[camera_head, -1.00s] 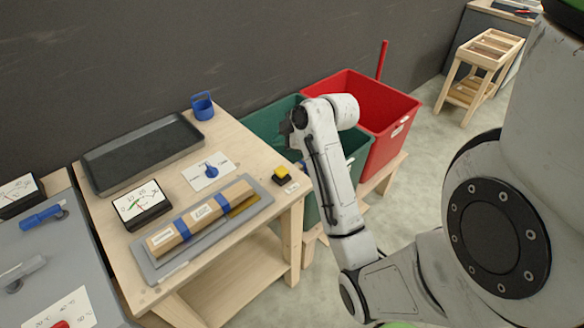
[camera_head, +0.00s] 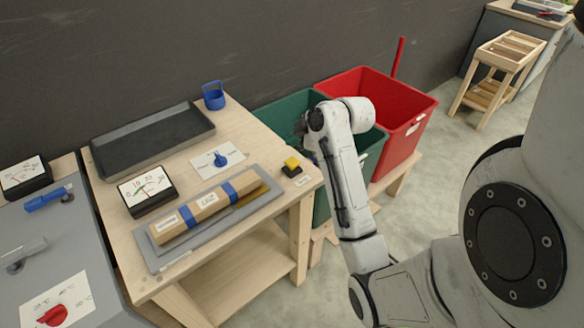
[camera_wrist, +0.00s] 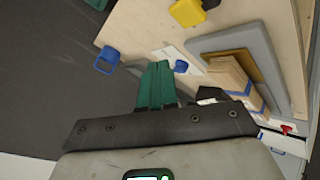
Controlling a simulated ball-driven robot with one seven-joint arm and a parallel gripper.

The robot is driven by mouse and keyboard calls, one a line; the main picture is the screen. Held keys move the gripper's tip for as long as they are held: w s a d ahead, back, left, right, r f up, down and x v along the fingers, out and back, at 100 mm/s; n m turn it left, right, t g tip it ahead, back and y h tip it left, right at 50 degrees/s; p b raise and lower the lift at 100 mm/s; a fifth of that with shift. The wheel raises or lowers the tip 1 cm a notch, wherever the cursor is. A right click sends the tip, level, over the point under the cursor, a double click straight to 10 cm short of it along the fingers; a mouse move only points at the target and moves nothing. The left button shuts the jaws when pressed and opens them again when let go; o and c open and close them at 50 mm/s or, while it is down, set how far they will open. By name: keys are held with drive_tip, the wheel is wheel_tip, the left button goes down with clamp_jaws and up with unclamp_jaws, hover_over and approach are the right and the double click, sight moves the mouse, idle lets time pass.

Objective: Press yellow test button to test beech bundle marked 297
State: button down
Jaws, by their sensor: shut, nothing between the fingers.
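The yellow test button (camera_head: 291,163) sits on a dark base at the right corner of the wooden table. In the wrist view the yellow button (camera_wrist: 187,13) is at the top edge. The beech bundle (camera_head: 207,206), with blue bands and white labels, lies on a grey plate (camera_head: 158,257). Its middle label looks upside down and resembles 297. In the wrist view the bundle (camera_wrist: 228,75) is partly hidden behind my gripper. My gripper (camera_wrist: 155,68) has green fingers, shut and empty, apart from the button. In the head view its fingers are mostly hidden by my arm.
A dial gauge (camera_head: 148,191), blue knob (camera_head: 221,160), dark tray (camera_head: 150,142) and blue holder (camera_head: 214,96) stand on the table. Green (camera_head: 284,112) and red (camera_head: 400,105) bins stand to the right. A grey bench (camera_head: 60,250) adjoins on the left.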

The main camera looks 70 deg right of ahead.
sight(290, 161)
drive_tip(key=shift+f+b, duration=1.2)
drive_tip(key=shift+f, duration=1)
drive_tip(key=shift+f, duration=0.4)
drive_tip(key=shift+f+b, duration=0.75)
drive_tip(key=shift+f, duration=0.3)
idle(1.2)
drive_tip(key=shift+r, duration=0.1)
drive_tip(key=shift+r+p, duration=1.3)
drive_tip(key=shift+r, duration=0.05)
drive_tip(key=shift+r, duration=0.1)
wheel_tip(290, 161, up, 5)
drive_tip(key=p, duration=0.4)
drive_tip(key=shift+p, duration=0.3)
